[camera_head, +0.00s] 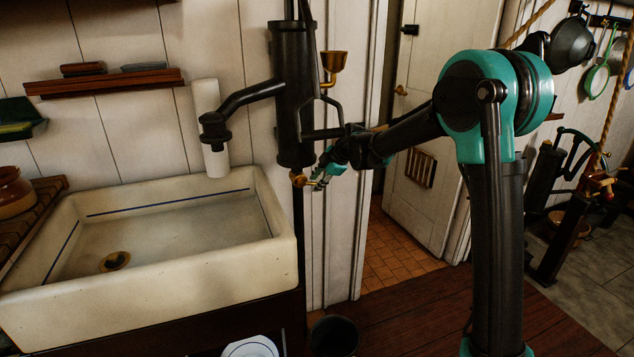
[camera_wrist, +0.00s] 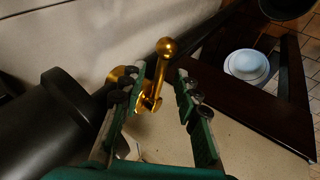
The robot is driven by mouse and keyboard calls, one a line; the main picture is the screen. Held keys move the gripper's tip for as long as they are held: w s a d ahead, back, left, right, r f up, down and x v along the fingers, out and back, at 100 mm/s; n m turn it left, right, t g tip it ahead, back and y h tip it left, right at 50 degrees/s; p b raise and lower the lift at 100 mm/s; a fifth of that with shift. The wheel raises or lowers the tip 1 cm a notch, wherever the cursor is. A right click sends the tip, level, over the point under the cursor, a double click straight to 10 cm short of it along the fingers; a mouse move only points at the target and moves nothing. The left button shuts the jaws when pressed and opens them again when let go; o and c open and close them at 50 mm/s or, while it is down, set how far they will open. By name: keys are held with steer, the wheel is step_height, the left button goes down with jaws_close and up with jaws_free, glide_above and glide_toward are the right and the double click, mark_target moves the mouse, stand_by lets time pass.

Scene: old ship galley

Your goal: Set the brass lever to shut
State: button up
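The brass lever (camera_wrist: 158,80) has a round ball end and lies between the two fingers of my gripper in the wrist view. In the head view the lever (camera_head: 299,180) is small, at the bottom of the black pump body (camera_head: 295,95), and partly hidden by the gripper. My gripper (camera_wrist: 158,100) is open, with one green finger on each side of the lever; its ball end reaches past the fingertips. I see gaps beside the lever and cannot tell any contact. In the head view my gripper (camera_head: 322,174) is just right of the pump's lower end.
A cream sink (camera_head: 170,275) stands left of the pump, whose spout (camera_head: 240,100) reaches over it. A brass cup (camera_head: 334,62) is at the pump's upper right. A dark bucket (camera_head: 334,336) and a white plate (camera_head: 250,347) are below. A doorway opens behind my arm.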

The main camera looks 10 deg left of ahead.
steer(key=v, duration=1.2)
